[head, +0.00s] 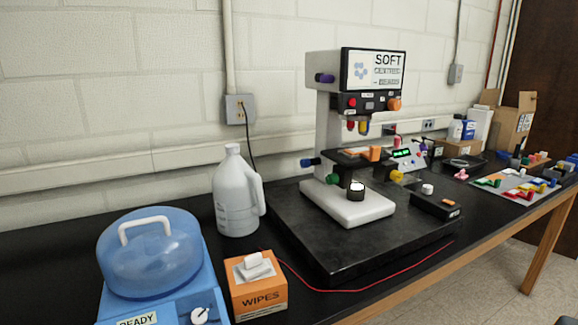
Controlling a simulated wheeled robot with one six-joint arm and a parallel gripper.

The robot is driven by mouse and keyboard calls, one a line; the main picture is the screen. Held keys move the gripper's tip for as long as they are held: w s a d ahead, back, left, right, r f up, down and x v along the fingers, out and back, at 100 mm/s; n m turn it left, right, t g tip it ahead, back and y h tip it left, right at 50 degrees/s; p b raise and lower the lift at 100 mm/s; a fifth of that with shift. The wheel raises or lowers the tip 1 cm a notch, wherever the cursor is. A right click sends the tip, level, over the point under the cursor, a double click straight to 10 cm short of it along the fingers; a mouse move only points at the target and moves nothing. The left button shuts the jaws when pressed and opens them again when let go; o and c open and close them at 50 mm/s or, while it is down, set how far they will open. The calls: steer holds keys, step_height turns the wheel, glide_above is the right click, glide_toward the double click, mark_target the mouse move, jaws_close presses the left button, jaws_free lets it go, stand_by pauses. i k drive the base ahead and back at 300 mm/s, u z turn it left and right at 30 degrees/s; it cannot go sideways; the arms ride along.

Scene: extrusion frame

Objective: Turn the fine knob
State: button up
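A microscope-like instrument (329,120) stands on a black slab (330,262) in the middle of the head view. It has several coloured knobs: a purple one (325,78) high on the left, a blue one (308,162) and a green one (333,179) low on the left, a yellow one (397,176) low on the right, and an orange one (394,104) below the screen (374,69). No readable label shows which is the fine knob. My gripper is not in view.
A white jug (236,195), an orange wipes box (256,285) and a blue-lidded device (150,255) stand left of the slab. A thin red cable (350,290) runs along the bench front. A small black box (436,206) lies on the slab's right. Coloured parts and cartons crowd the far right.

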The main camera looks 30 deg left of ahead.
mark_target(305, 163)
steer(key=u, duration=1.25)
